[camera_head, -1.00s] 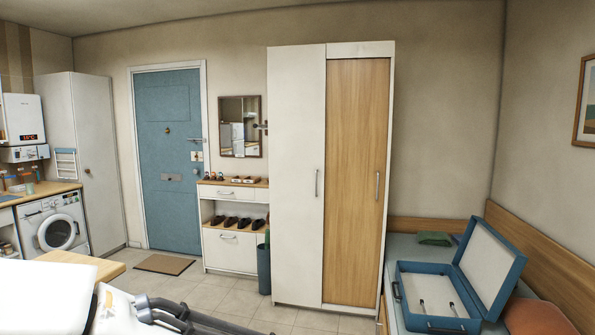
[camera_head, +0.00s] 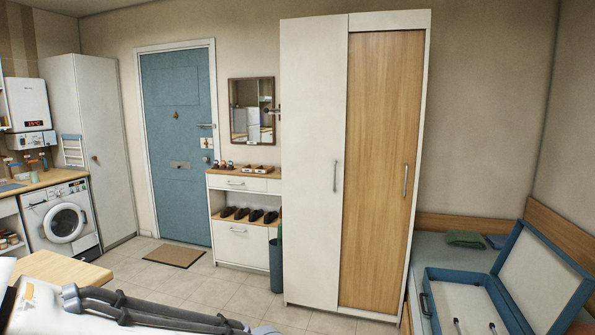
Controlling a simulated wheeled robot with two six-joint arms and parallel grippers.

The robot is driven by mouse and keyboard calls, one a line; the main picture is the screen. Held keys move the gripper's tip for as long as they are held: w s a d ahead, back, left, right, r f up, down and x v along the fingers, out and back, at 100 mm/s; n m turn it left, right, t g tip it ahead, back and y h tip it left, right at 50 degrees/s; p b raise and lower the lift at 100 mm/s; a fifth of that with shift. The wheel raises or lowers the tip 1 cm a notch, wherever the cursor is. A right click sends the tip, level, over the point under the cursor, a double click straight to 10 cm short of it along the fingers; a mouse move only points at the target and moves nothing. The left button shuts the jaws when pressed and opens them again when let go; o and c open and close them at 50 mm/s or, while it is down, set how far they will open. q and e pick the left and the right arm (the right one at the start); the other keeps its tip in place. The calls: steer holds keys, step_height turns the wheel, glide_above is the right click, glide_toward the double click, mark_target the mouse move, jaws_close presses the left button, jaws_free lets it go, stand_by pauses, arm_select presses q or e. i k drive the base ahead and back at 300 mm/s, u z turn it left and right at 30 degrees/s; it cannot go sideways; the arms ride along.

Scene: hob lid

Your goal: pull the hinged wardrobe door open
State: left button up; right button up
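The wardrobe stands against the back wall, right of centre. Its left door is white (camera_head: 312,150), with a slim vertical metal handle (camera_head: 335,176) near its right edge. Its right panel is wood-coloured (camera_head: 380,150) in a white frame, with a similar handle (camera_head: 405,180) near its right edge. Both fronts look shut. Grey tube-like parts show at the bottom left, but I cannot tell a gripper there. Neither of my grippers shows, and both handles are untouched.
A bed with an open blue suitcase (camera_head: 470,298) stands right of the wardrobe. A dark bin (camera_head: 276,265) and a shoe cabinet (camera_head: 240,245) stand left of it. A wooden tabletop (camera_head: 62,268) is at the lower left. The tiled floor (camera_head: 215,291) before the wardrobe looks clear.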

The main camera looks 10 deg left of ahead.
mark_target(314, 50)
steer(key=u, duration=0.4)
steer(key=i, duration=2.9)
steer(key=z, duration=0.1)
